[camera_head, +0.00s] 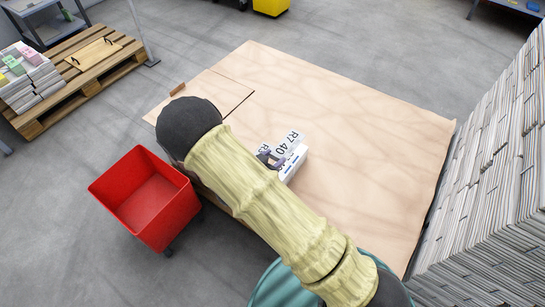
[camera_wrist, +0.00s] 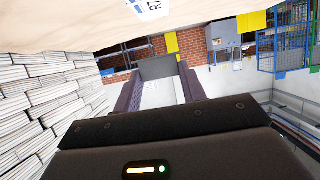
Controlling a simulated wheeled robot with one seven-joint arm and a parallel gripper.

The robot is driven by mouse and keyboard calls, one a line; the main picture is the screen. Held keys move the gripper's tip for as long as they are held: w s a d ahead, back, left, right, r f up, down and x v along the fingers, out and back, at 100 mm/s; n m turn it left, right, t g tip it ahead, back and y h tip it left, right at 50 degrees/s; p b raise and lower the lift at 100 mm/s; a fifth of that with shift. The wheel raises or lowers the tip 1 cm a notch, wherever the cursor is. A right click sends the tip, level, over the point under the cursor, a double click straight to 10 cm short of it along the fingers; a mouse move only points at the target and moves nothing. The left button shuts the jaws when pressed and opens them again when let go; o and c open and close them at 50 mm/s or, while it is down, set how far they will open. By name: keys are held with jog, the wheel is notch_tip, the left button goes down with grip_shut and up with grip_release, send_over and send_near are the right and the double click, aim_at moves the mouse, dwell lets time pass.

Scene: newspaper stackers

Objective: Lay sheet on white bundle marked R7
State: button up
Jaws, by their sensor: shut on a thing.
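A small white bundle (camera_head: 297,163) lies on the brown-covered table (camera_head: 340,100) in the head view. Its label (camera_head: 283,145) reads R7 40; part of it also shows at the top of the wrist view (camera_wrist: 152,6). My arm hides the bundle's near left side. My gripper (camera_wrist: 160,82) is shut on a pale flat thing (camera_wrist: 160,97), seen between its purple fingers. Whether that is the sheet I cannot tell. A separate brown panel (camera_head: 212,95) lies at the table's left end.
A red bin (camera_head: 148,195) stands on the floor left of the table. Tall newspaper stacks (camera_head: 500,150) line the right side. A wooden pallet (camera_head: 95,75) with paper bundles (camera_head: 32,75) stands at upper left. The table's far part is clear.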

jog(key=shift+s, duration=0.1)
jog(key=shift+f+b, duration=2.4)
jog(key=shift+f, duration=1.5)
jog(key=shift+f+b, duration=0.35)
jog(key=shift+f, duration=0.25)
jog(key=o, duration=1)
jog(key=shift+o, duration=0.2)
jog(key=p+v, duration=0.2)
jog(key=v, duration=1.5)
jog(key=shift+r, duration=0.15)
jog(key=shift+s+a, duration=0.1)
